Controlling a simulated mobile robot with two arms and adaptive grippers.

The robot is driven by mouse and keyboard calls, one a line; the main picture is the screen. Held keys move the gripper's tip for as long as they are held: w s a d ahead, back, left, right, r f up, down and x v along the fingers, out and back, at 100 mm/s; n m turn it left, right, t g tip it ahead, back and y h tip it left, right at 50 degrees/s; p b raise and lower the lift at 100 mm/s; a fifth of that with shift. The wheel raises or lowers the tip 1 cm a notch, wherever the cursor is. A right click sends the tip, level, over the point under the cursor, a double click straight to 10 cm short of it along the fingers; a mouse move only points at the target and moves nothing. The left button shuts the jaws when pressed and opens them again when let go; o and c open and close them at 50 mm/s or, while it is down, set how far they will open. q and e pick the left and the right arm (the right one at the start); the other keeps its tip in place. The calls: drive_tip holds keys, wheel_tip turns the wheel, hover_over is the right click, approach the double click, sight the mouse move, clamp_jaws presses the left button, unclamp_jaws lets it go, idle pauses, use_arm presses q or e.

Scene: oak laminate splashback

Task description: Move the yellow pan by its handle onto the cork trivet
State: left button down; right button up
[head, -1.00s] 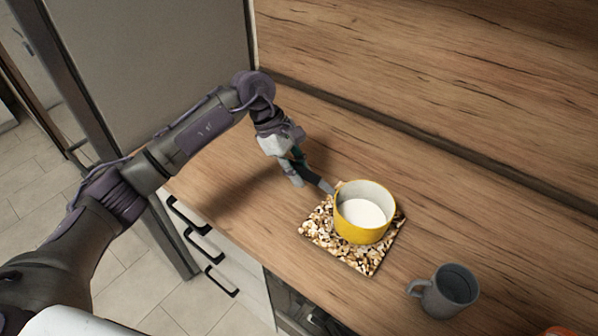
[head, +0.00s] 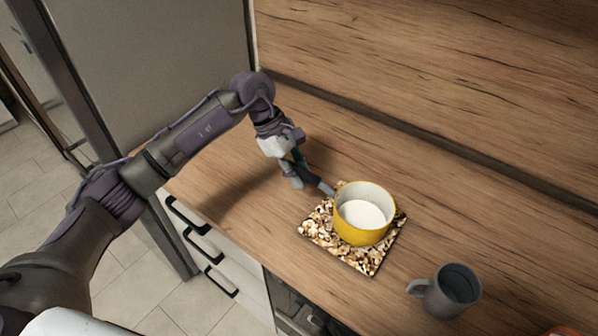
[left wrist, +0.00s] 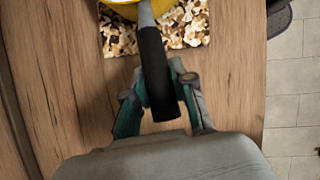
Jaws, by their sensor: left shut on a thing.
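The yellow pan (head: 362,228) is upright with a white inside, over the speckled cork trivet (head: 340,252) in the head view. I cannot tell whether its base touches the trivet. My left gripper (head: 298,174) is shut on the pan's dark handle (head: 318,183), which points left toward the arm. In the left wrist view the black handle (left wrist: 155,75) runs between the fingers of the left gripper (left wrist: 158,98). The pan's yellow edge (left wrist: 122,10) and the trivet (left wrist: 190,28) show at the top there. My right gripper is not in view.
A grey mug (head: 450,291) stands on the wooden counter to the right of the trivet. An orange thing (head: 562,331) shows at the bottom right edge. The wooden splashback (head: 440,80) rises behind. The counter behind the pan is clear.

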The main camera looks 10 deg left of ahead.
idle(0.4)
use_arm(q)
drive_tip(key=c, duration=0.9)
unclamp_jaws()
drive_tip(key=shift+f, duration=0.1)
drive_tip(key=shift+f, duration=0.1)
drive_tip(key=a+b, duration=0.1)
drive_tip(key=a, duration=0.1)
drive_tip(key=w+a+b, duration=0.1)
drive_tip(key=a, duration=0.1)
drive_tip(key=a+b, duration=0.1)
drive_tip(key=a, duration=0.2)
drive_tip(key=shift+w, duration=0.25)
